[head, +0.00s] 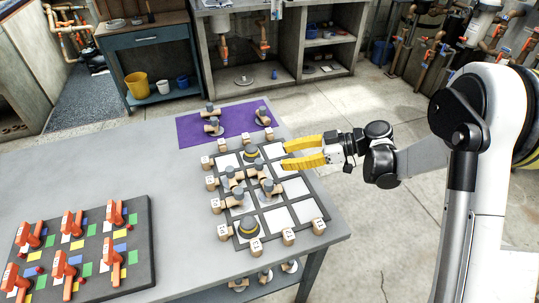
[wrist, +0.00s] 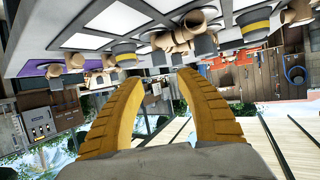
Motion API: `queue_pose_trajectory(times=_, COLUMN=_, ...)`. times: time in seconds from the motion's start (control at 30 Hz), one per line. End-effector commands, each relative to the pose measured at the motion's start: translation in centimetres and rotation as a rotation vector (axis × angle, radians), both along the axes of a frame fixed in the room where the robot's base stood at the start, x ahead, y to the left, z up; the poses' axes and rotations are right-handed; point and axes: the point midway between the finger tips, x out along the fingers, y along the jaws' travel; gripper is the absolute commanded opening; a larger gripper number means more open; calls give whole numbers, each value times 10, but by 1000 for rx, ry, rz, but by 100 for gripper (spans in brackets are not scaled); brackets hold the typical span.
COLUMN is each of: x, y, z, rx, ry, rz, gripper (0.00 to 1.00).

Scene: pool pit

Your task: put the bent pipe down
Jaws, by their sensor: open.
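Several tan and grey bent pipes (head: 233,178) stand close together in the middle cells of the dark-framed board with white cells (head: 277,217). Which of them is the task's bent pipe I cannot tell. In the wrist view a bent pipe (wrist: 182,37) shows near the top centre, on the board beyond my fingers. My gripper (head: 284,156) has two yellow fingers spread apart, at the board's right side in the head view. In the wrist view the fingers of my gripper (wrist: 158,82) are also apart, with nothing held between them.
Two grey caps with yellow bands (head: 249,228) stand on the board, and small tan blocks (head: 288,237) line its edges. A purple mat (head: 190,131) holds more pipe pieces. A dark tray (head: 137,247) with orange-handled parts lies at left. The grey tabletop (head: 160,185) between is clear.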

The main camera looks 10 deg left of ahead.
Motion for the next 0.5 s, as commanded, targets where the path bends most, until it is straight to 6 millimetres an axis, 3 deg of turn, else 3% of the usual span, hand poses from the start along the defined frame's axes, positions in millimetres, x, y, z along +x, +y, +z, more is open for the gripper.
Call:
queue_pose_trajectory(times=0.2, x=2, y=-24, z=11, rx=0, ry=-1, rz=1, gripper=42)
queue_pose_trajectory(times=0.5, x=1, y=-29, z=16, rx=-21, ry=19, rz=-19, gripper=42)
